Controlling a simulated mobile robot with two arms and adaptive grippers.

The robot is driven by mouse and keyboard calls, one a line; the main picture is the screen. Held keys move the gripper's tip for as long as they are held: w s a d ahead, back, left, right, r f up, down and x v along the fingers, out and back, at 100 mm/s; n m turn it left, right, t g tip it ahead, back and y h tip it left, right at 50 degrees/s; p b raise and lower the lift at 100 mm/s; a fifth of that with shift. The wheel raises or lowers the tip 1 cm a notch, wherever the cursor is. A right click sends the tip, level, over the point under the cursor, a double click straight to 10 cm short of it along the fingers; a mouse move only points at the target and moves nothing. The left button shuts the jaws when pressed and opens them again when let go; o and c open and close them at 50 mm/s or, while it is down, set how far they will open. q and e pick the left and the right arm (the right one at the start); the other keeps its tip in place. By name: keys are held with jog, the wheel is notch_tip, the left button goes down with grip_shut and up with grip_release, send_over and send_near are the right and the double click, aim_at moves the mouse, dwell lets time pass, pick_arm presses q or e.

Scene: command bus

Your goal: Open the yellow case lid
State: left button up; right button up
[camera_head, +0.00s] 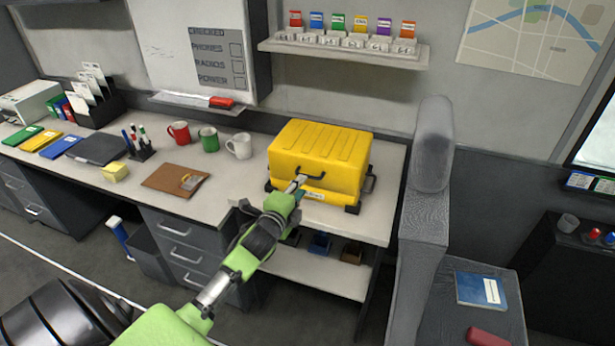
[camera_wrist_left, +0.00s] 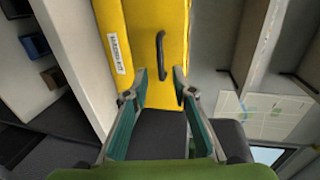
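The yellow case (camera_head: 322,150) sits shut on the right end of the desk, its ribbed lid down. Its dark handle (camera_head: 311,177) is on the front face and shows upright in the left wrist view (camera_wrist_left: 161,55). My left gripper (camera_head: 297,186) is in front of the case, near the handle. In the left wrist view its two fingers (camera_wrist_left: 160,75) are open and apart, with the handle between and just beyond the tips. I cannot tell whether they touch the case. A white label (camera_wrist_left: 116,54) is beside the handle. My right gripper is not in view.
A white mug (camera_head: 239,146), green mug (camera_head: 209,139) and red mug (camera_head: 179,132) stand left of the case. A clipboard (camera_head: 172,180) lies nearer the desk's front. A grey seat (camera_head: 425,220) stands close on the right. A shelf (camera_head: 345,50) with small boxes hangs above.

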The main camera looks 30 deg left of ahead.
aim_at(320, 158)
pick_arm(q)
jog(key=x, duration=0.6)
jog(key=shift+p, duration=0.35)
jog(key=shift+w, duration=0.1)
grip_shut()
